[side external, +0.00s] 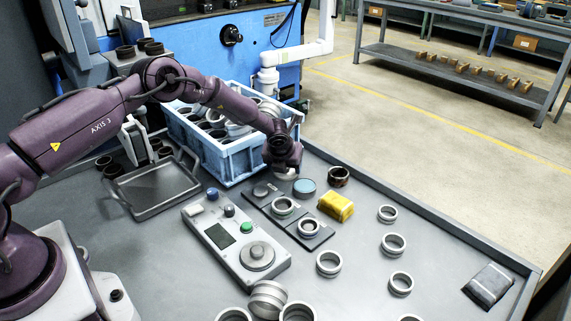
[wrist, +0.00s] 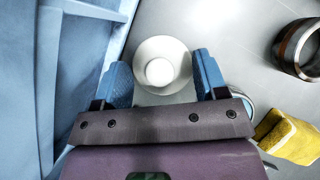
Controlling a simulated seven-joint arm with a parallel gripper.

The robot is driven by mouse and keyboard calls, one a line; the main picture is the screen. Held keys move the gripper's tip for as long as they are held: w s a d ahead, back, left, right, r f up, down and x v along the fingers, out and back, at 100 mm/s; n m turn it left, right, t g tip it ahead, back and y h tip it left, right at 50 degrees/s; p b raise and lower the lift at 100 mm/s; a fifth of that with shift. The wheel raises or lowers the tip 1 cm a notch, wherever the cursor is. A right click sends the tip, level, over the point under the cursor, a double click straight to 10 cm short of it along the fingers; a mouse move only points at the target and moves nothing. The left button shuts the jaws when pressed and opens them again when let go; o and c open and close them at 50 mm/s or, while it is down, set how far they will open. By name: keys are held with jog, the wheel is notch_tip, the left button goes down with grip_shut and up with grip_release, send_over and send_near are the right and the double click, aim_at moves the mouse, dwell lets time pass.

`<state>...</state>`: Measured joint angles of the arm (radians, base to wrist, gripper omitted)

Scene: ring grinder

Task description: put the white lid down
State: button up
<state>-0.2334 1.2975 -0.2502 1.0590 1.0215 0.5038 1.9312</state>
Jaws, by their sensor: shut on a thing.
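The white lid (wrist: 160,50), round with a raised centre knob, is between the two blue fingers of my gripper (wrist: 161,62) in the wrist view. My gripper is shut on it. In the side view my gripper (side external: 284,166) points down over the bench, just beyond the dark fixture plate (side external: 262,208). Only a pale sliver of the lid (side external: 287,176) shows under it there. A blue-topped round container (side external: 304,187) stands just right of the gripper. Whether the lid touches anything beneath cannot be told.
A blue crate (side external: 242,157) of rings stands close to my gripper's left. A control box (side external: 236,237) is in front. Several loose rings lie on the bench, with bare room among them.

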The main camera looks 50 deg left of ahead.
jog(key=o, duration=0.7)
